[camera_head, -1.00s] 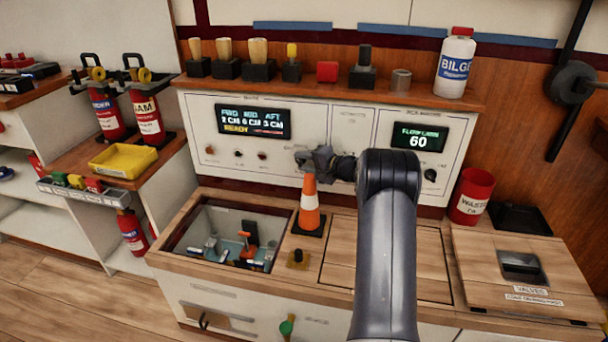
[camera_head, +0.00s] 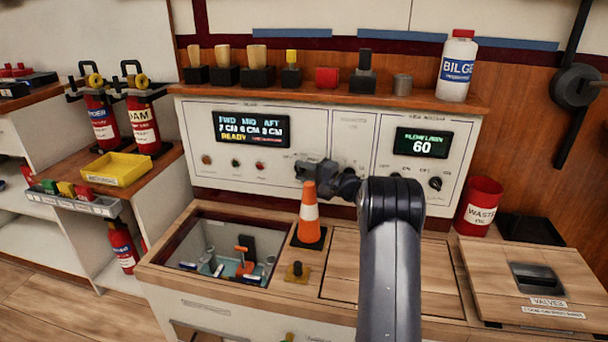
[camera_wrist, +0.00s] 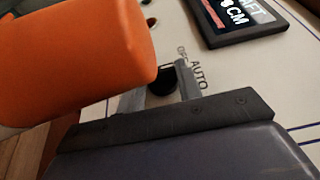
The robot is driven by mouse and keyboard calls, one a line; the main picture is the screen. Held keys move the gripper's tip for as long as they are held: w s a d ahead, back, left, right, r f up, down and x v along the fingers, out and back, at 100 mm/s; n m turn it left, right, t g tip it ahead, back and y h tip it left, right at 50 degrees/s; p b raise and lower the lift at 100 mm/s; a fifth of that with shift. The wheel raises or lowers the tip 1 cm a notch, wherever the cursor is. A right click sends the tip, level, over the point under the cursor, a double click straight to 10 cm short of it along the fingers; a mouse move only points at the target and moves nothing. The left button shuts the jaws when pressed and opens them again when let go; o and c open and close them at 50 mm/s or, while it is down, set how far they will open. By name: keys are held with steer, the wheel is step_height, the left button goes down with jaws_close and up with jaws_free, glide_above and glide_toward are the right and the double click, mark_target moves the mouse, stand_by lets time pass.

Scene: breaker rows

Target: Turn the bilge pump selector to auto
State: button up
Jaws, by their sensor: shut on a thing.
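The bilge pump selector is a small black knob (camera_wrist: 160,82) on the white panel (camera_head: 345,135). In the wrist view it sits between the two grey fingers, with the word AUTO (camera_wrist: 198,75) beside the right finger. My gripper (camera_head: 303,172) is at the lower middle of the panel, and its fingers (camera_wrist: 160,88) are shut on the knob. In the head view my gripper hides the knob. The knob's pointer and the rest of its markings are hidden, so I cannot tell its setting.
An orange and white cone (camera_head: 309,218) stands just below my gripper; its orange top (camera_wrist: 75,60) fills the wrist view's left. An open bilge well (camera_head: 178,228) is to the left. A lit display (camera_head: 252,130) is above left, and another display (camera_head: 421,143) is to the right.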

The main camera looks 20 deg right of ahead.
steer(key=shift+f, duration=0.1)
steer(key=o, duration=1)
steer(key=shift+c, duration=0.2)
